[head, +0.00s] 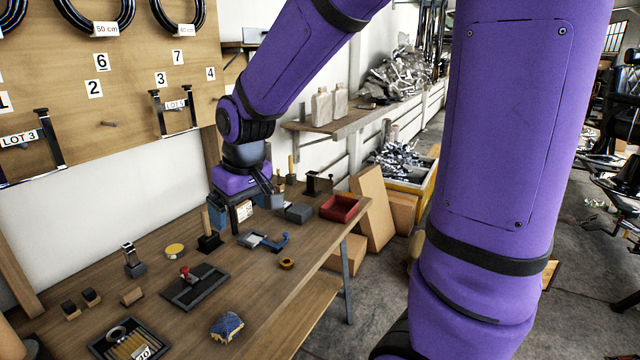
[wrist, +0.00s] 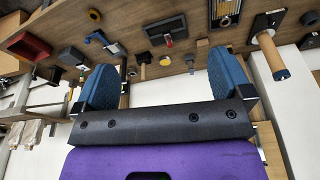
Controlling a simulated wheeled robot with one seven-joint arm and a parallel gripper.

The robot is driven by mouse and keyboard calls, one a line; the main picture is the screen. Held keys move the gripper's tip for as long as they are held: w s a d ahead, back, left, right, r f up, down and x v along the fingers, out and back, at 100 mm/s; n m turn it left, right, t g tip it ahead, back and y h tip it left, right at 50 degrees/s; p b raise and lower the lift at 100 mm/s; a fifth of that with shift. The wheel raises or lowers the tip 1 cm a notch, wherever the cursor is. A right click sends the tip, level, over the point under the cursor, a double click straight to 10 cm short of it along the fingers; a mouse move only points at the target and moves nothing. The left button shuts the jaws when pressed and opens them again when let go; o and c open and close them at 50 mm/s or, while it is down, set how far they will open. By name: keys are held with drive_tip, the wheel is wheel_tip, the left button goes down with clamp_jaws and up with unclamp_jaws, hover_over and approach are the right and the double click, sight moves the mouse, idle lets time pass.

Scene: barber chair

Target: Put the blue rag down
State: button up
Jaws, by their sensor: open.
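The blue rag (head: 227,327), crumpled with a yellowish patch, lies on the wooden workbench (head: 185,340) near its front edge in the head view. I cannot make it out in the wrist view. My gripper (head: 243,207) is over the back part of the bench, well apart from the rag. In the wrist view my gripper (wrist: 163,78) shows its two blue finger pads spread wide, with nothing between them.
A red tray (head: 340,208), grey box (head: 299,212), blue-handled tool (head: 265,241) and tape roll (head: 287,263) are on the bench's right side. A dark tray (head: 196,288) and a tray of brass rods (head: 128,343) lie left of the rag. Bare wood surrounds the rag.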

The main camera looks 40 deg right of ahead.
drive_tip(key=s+d+r+m+t, duration=0.1)
drive_tip(key=s+r, duration=0.4)
drive_tip(key=s, duration=0.4)
drive_tip(key=s+d+r+t, duration=0.1)
drive_tip(key=s+r, duration=0.4)
drive_tip(key=s, duration=0.5)
drive_tip(key=shift+d+m, duration=0.4)
drive_tip(key=shift+o, duration=0.3)
drive_tip(key=shift+w+r, duration=0.1)
drive_tip(key=shift+w, duration=0.1)
